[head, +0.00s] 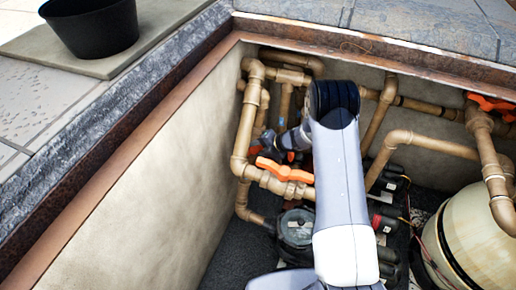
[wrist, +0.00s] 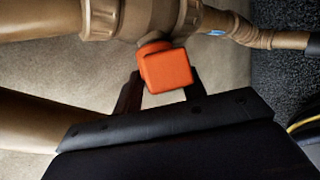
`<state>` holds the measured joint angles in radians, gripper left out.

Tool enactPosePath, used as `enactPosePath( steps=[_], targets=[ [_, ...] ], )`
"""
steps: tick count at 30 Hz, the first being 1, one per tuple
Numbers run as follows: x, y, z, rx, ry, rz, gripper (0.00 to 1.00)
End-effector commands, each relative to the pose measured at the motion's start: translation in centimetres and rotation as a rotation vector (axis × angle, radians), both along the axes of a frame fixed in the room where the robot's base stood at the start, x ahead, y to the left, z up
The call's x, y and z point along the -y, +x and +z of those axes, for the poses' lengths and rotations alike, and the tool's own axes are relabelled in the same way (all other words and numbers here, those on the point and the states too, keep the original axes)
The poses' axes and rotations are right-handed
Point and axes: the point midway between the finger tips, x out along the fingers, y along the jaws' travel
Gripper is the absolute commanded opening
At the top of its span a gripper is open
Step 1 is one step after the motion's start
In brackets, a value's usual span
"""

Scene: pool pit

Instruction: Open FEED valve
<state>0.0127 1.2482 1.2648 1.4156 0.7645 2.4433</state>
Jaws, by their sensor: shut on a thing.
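In the wrist view an orange valve handle (wrist: 167,70) is seen nearly end-on below a tan pipe fitting. The dark fingers of my gripper (wrist: 163,90) stand on either side of it, shut on it. In the head view my gripper (head: 277,145) is partly hidden behind my arm, low among the pipes, with bits of orange beside it. Another orange handle (head: 285,170) lies nearly along its pipe, in front of my gripper. No label naming the FEED valve is readable.
Tan pipes (head: 245,125) crowd the pit's back left corner. A round dark-lidded pump (head: 296,228) sits below. A large beige tank (head: 480,240) and another orange handle (head: 490,102) are at right. The stone rim (head: 120,125) borders the pit; a black bucket (head: 92,28) stands outside.

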Motion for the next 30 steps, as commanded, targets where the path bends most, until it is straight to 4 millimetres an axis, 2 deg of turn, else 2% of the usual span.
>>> enactPosePath(
  steps=[2,3,10,20,23,30],
  targets=[
    [0.1,0.1,0.1,0.002,-0.001,-0.004,0.00],
    [0.1,0.1,0.1,0.002,-0.001,-0.004,0.40],
    [0.1,0.1,0.0,0.001,0.000,-0.003,0.59],
    [0.3,-0.1,0.3,0.001,0.001,-0.002,0.61],
    [1.2,-0.4,1.1,0.001,0.000,-0.004,0.61],
    [4.5,-2.1,4.3,0.002,0.000,-0.007,0.61]
  ],
)
